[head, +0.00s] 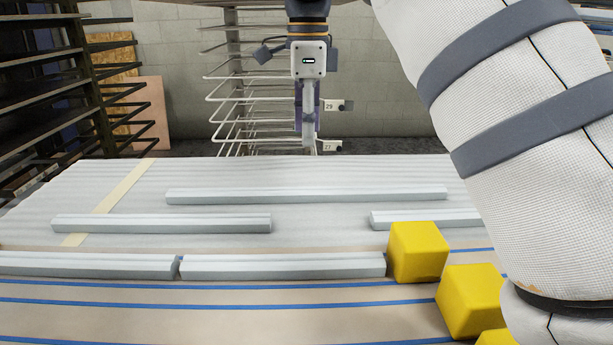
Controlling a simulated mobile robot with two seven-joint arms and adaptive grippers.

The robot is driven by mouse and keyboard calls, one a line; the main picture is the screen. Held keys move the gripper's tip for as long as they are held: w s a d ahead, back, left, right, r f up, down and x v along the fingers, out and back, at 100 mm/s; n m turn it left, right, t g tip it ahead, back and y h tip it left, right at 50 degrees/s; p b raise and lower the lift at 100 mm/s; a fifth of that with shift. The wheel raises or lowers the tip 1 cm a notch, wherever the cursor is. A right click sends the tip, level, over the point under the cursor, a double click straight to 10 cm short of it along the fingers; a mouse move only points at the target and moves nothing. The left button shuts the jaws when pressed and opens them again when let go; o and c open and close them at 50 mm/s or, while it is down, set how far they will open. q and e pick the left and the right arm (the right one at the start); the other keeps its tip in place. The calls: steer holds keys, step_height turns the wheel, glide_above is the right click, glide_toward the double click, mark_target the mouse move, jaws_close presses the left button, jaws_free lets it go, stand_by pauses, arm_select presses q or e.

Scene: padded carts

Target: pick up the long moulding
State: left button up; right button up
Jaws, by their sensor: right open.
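The long moulding (306,196) is a pale grey-white strip lying crosswise toward the far side of the padded cart top (330,172). It is the longest single strip in view. My right gripper (309,146) hangs pointing down beyond the cart's far edge in the picture, above and slightly right of the moulding's middle. It is seen nearly edge-on, with its jaws open and nothing visible between them. It is apart from the moulding. My left gripper is not in view.
Shorter mouldings lie at left (160,223), right (425,218) and in front (282,265). Yellow blocks (418,252) stand at front right. My white-sleeved arm covers the right side. A wire rack (232,105) and a dark shelf rack (45,85) stand behind.

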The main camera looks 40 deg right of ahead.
mark_target(308, 189)
steer(key=f, duration=1.1)
steer(key=shift+s+a+f+p, duration=0.2)
steer(key=shift+s+f+p, duration=0.1)
steer(key=shift+f, duration=0.1)
jaws_close()
